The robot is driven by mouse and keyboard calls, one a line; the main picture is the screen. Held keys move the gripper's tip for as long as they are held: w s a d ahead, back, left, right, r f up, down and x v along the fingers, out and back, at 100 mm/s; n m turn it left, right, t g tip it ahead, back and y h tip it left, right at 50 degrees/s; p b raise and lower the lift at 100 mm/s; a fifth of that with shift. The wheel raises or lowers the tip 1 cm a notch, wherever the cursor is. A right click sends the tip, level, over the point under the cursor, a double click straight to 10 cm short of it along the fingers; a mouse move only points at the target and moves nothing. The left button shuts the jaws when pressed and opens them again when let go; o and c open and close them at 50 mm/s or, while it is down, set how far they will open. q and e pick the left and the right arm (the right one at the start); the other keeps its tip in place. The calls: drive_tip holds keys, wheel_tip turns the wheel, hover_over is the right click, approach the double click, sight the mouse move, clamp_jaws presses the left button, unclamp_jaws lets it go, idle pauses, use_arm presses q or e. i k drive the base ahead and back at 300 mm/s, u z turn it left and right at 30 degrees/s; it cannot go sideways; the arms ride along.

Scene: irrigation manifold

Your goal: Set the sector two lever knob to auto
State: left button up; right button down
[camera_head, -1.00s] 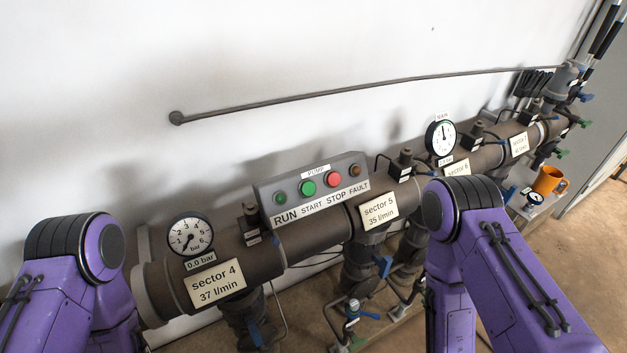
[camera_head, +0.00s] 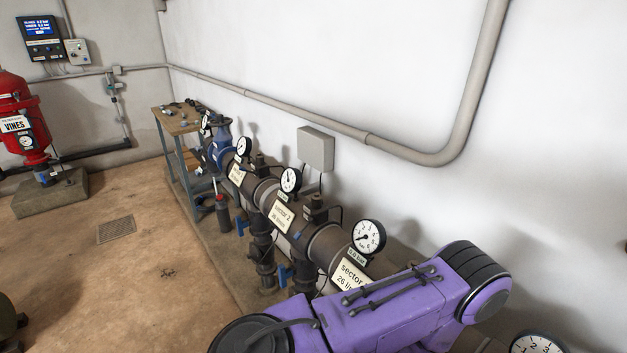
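A label that seems to read "sector 2" (camera_head: 282,215) is on the dark manifold pipe (camera_head: 265,190) in the middle of the head view. A black valve-top block (camera_head: 316,206) sits on the pipe just right of it, and another block (camera_head: 260,163) stands farther back. A lever knob on these blocks is too small to make out. A blue handle (camera_head: 285,275) shows below the pipe. Part of one of my purple arms crosses the lower right and covers the near pipe. Neither gripper is in view.
Round gauges (camera_head: 291,180) stand along the pipe. A label starting "sector" (camera_head: 350,275) is nearer. A grey wall box (camera_head: 316,148) is behind. A workbench (camera_head: 178,120), a red tank (camera_head: 20,120) and a wall panel (camera_head: 41,37) are at the back left. The left floor is largely clear.

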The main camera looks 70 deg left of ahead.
sight(311, 219)
drive_tip(key=u, duration=3.4)
drive_tip(key=k, duration=0.9)
drive_tip(key=z, duration=0.75)
